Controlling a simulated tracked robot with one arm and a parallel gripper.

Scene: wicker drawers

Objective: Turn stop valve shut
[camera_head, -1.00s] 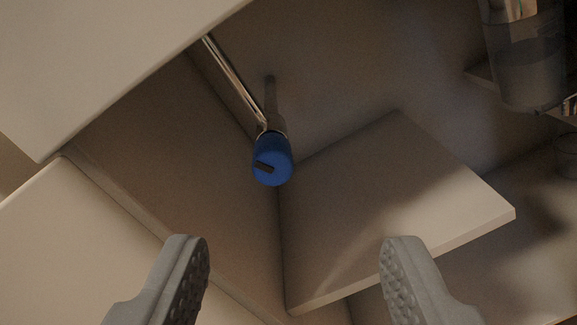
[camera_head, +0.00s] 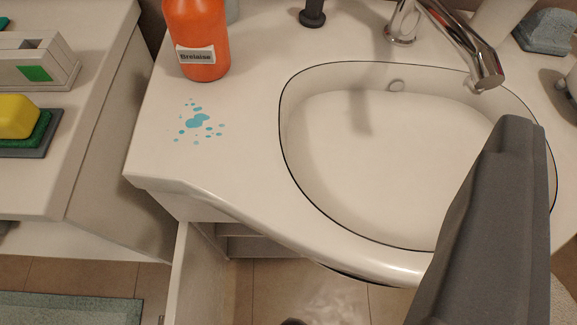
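The stop valve, blue in the earlier frame, does not show now. A large dark grey part of mine (camera_head: 490,225) rises from the lower right in front of the sink. I cannot tell which part of me it is. No gripper fingertips can be made out. Below the counter front, a white panel (camera_head: 195,280), which looks like an open cabinet door, stands out edge-on; the cabinet inside is mostly hidden by the counter.
The white sink basin (camera_head: 335,190) with a chrome faucet (camera_head: 465,55) fills the right. An orange bottle (camera_head: 197,40) stands at the back left, near blue spots (camera_head: 198,120). A side counter (camera_head: 60,185) holds a yellow sponge (camera_head: 15,115). Tiled floor (camera_head: 270,285) shows below.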

